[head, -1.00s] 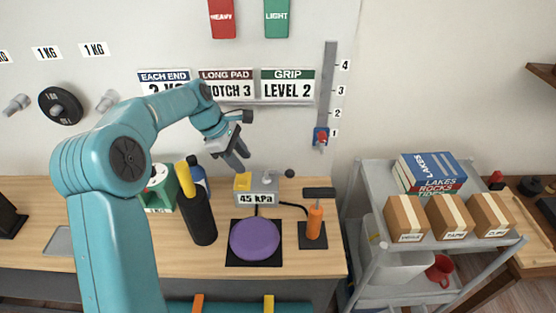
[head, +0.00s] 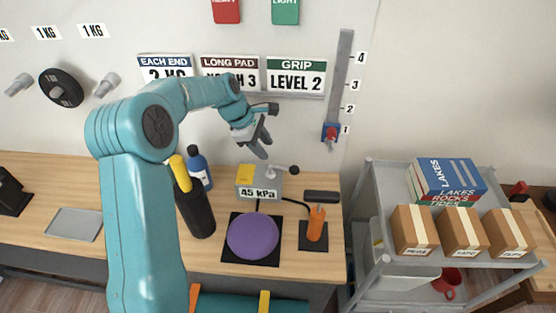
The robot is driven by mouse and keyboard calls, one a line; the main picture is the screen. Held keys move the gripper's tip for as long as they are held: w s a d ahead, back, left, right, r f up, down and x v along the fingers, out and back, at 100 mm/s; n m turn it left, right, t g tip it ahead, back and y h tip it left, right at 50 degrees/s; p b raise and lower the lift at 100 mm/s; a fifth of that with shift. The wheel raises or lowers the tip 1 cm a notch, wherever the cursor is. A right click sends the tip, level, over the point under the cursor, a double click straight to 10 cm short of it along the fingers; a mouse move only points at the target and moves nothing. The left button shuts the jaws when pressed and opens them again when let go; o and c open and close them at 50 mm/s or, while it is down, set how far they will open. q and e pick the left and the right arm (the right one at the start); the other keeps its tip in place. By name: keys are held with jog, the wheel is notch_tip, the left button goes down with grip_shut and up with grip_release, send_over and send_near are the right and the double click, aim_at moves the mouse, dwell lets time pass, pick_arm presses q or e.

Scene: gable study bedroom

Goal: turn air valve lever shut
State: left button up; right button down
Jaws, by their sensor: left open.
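The grey air unit (head: 268,187) with a yellow block (head: 245,173) and a 45 kPa display stands at the back of the wooden bench. A hose runs from the unit toward the orange-handled pump (head: 316,223), and a purple disc pad (head: 252,236) lies in front. My right gripper is out of view.
A vertical slide rail (head: 338,85) is on the wall behind. A grey cart (head: 385,235) with boxes stands right.

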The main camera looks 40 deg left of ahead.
aim_at(279, 166)
pick_arm(q)
jog(key=x, duration=0.9)
jog(key=shift+w+r+p, duration=0.1)
jog(key=shift+p, duration=0.2)
jog(key=shift+s+d+r, duration=0.1)
jog(key=shift+s+r, duration=0.05)
jog(key=shift+s, duration=0.05)
jog(key=shift+w, duration=0.1)
grip_shut()
